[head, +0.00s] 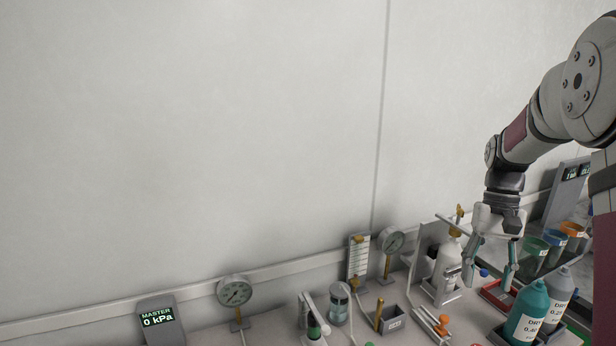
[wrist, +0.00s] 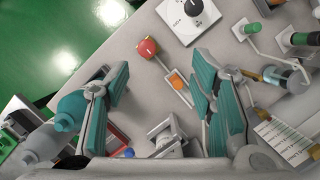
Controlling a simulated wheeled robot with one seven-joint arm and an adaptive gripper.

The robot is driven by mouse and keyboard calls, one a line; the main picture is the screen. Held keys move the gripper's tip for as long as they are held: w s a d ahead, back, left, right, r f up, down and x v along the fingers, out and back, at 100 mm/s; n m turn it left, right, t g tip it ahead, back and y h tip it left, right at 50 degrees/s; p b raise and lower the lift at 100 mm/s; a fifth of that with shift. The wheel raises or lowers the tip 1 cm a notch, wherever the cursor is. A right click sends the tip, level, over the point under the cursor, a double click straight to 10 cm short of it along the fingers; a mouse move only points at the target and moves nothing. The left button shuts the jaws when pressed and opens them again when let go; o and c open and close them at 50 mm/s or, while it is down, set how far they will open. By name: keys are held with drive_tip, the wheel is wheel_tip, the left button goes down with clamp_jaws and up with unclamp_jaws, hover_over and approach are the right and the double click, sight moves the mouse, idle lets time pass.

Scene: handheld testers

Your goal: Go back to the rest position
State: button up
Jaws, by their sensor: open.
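My gripper (head: 490,262) hangs from the arm at the right of the head view, above the right part of the bench. Its teal-lined fingers also show in the wrist view (wrist: 158,105). They are spread wide apart and hold nothing. No marked rest position shows in either view.
Two dropper bottles, one teal (head: 527,312) and one grey (head: 558,296), stand right of the gripper. A white bottle (head: 447,262) stands close on its left. Gauges (head: 235,291), a MASTER display (head: 160,320) and a small grey box (head: 393,318) line the bench. The space above the left bench is clear.

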drive_tip(key=s+a+r+n+t+h+p, duration=0.15)
drive_tip(key=s+a+r+t, duration=0.25)
drive_tip(key=s+a+r, duration=0.8)
drive_tip(key=s+a+r+n+t+p, duration=0.1)
drive_tip(key=s+a, duration=0.2)
drive_tip(key=s, duration=0.4)
drive_tip(key=s+a+r+n+t+p, duration=0.1)
drive_tip(key=s+a+t+p, duration=0.1)
drive_tip(key=s, duration=0.5)
drive_tip(key=shift+s+a+r+n, duration=0.15)
drive_tip(key=shift+a+r+n, duration=0.05)
drive_tip(key=shift+a+n, duration=0.2)
